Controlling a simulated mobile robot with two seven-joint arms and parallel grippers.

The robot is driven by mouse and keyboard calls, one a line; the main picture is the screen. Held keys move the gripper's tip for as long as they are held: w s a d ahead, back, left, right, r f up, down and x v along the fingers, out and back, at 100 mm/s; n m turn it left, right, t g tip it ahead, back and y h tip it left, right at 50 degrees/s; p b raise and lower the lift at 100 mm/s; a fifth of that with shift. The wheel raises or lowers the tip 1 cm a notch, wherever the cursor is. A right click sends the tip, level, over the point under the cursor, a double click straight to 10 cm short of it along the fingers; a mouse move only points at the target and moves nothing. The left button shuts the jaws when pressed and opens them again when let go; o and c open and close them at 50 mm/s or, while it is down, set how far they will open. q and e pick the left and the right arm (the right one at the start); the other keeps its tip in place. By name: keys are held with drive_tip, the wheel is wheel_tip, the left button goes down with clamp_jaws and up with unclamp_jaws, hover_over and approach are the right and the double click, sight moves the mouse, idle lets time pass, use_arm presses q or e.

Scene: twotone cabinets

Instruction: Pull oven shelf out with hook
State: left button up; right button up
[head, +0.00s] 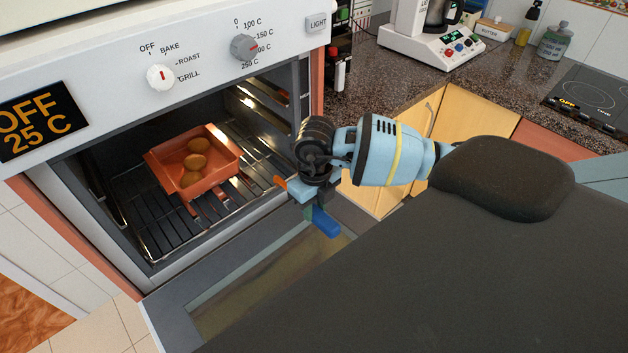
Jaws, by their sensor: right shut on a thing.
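The oven shelf (163,238) is a dark wire rack inside the open oven. An orange baking dish (222,158) with several brown, egg-shaped items stands on it. My right gripper (304,191) is at the oven's right front, above the lowered door and to the right of the shelf's front edge. It is shut on the hook, whose blue part (325,223) points down and right; an orange tip shows at the left. Much of the hook is hidden, and I cannot see it touching the shelf. My left gripper is out of view.
The oven door (270,262) hangs open below. The control panel (205,58) overhangs the opening, and its display reads OFF, 25 C. The oven's right side wall is close to my gripper. A speckled counter (400,85) with a coffee machine (432,40) lies behind my right arm.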

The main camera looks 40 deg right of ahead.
sight(335, 228)
drive_tip(key=shift+s+d+r+p, duration=0.15)
drive_tip(key=shift+s+p, duration=0.4)
drive_tip(key=shift+s, duration=0.45)
drive_tip(key=shift+s+p, duration=0.3)
drive_tip(key=shift+s, duration=0.65)
drive_tip(key=shift+s+d+f, duration=0.1)
drive_tip(key=shift+s+f, duration=0.1)
drive_tip(key=shift+s, duration=0.75)
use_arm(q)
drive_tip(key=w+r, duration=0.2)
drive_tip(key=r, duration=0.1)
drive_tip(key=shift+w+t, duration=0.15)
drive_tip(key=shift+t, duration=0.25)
use_arm(e)
drive_tip(key=shift+s, duration=0.35)
drive_tip(key=s, duration=0.6)
drive_tip(key=shift+d, duration=0.25)
